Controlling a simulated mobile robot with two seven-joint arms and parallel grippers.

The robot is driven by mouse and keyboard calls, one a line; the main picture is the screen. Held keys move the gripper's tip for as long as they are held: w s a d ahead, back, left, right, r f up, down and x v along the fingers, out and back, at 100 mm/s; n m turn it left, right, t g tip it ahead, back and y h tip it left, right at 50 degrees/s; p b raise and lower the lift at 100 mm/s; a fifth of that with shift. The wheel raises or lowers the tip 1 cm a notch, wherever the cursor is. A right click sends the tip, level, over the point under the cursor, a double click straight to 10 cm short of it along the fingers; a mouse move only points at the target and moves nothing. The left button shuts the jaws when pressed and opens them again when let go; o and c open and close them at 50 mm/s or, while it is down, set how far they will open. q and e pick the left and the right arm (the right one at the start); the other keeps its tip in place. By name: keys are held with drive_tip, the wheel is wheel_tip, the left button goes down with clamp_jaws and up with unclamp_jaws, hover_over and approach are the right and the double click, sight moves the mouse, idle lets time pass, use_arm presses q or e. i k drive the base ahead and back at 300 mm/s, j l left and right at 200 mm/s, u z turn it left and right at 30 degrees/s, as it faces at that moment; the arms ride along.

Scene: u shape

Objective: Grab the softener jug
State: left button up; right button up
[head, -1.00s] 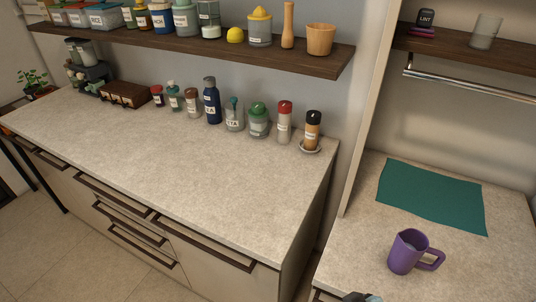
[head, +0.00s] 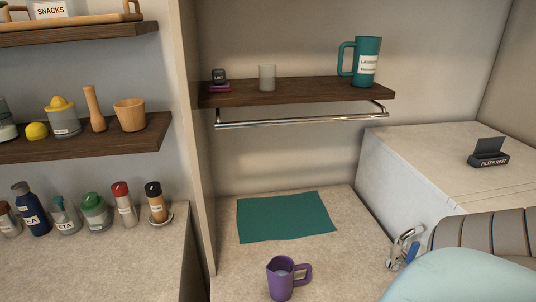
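A purple jug (head: 280,279) with a handle on its right stands upright on the counter at the bottom middle of the head view. I see no readable label on it. A teal jug (head: 367,62) with a white label stands upright on the wooden wall shelf, its handle on the left. The label seems to begin with "LAUNDRY", and its smaller line is too small to read. I cannot tell from the labels which one is the softener jug. Neither of my grippers can be made out in the view.
A flat green mat (head: 286,217) lies behind the purple jug. A metal bar (head: 300,122) hangs under the shelf (head: 300,92). A small metal fitting with a blue part (head: 404,247) stands to the right. A pale teal rounded shape (head: 465,276) fills the bottom right corner.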

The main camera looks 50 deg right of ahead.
sight(280, 270)
drive_tip(key=z, duration=1.65)
